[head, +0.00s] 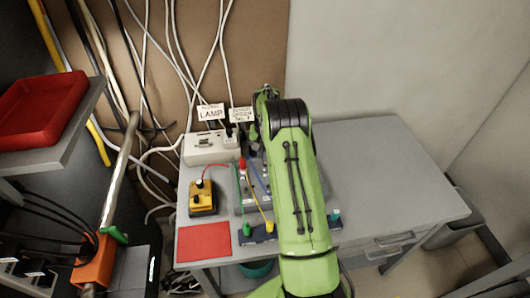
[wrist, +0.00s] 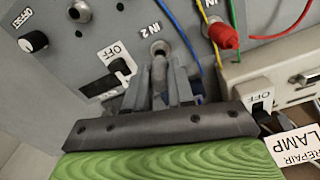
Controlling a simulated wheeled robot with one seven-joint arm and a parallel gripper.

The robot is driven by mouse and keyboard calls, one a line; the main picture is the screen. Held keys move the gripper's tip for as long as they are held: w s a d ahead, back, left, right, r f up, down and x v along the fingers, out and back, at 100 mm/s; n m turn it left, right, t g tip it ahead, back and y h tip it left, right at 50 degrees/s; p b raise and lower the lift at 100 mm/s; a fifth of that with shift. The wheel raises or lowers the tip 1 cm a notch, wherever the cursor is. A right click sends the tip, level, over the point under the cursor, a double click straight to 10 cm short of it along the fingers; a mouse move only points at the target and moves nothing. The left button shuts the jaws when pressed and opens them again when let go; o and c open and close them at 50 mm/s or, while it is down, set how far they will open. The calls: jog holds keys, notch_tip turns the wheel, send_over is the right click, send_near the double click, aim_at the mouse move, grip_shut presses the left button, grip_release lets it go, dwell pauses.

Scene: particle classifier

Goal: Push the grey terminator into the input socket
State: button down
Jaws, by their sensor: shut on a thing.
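In the wrist view my gripper (wrist: 160,75) is shut on the narrow grey terminator (wrist: 158,70), which lies between the two grey fingers and is mostly hidden by them. The fingertips are right in front of the round metal input socket (wrist: 158,47), labelled IN 2, on the grey panel (wrist: 100,40). The terminator's end lines up with this socket; I cannot tell whether it is touching or inside. In the head view my green arm reaches over the table and hides the gripper and terminator.
A red plug (wrist: 223,36) sits in the neighbouring input, with coloured wires close to my fingers. An OFF switch (wrist: 120,68) is left of them. In the head view a yellow box (head: 202,198) and a red mat (head: 204,242) lie left; the table's right side (head: 390,170) is clear.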

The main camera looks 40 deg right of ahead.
aim_at(265, 160)
jog(key=shift+f+b, duration=1.1)
jog(key=shift+f, duration=0.45)
jog(key=c, duration=0.9)
grip_release()
jog(key=shift+r, duration=0.1)
notch_tip(265, 160, up, 16)
jog(key=shift+f+p, duration=0.2)
jog(key=shift+p, duration=1)
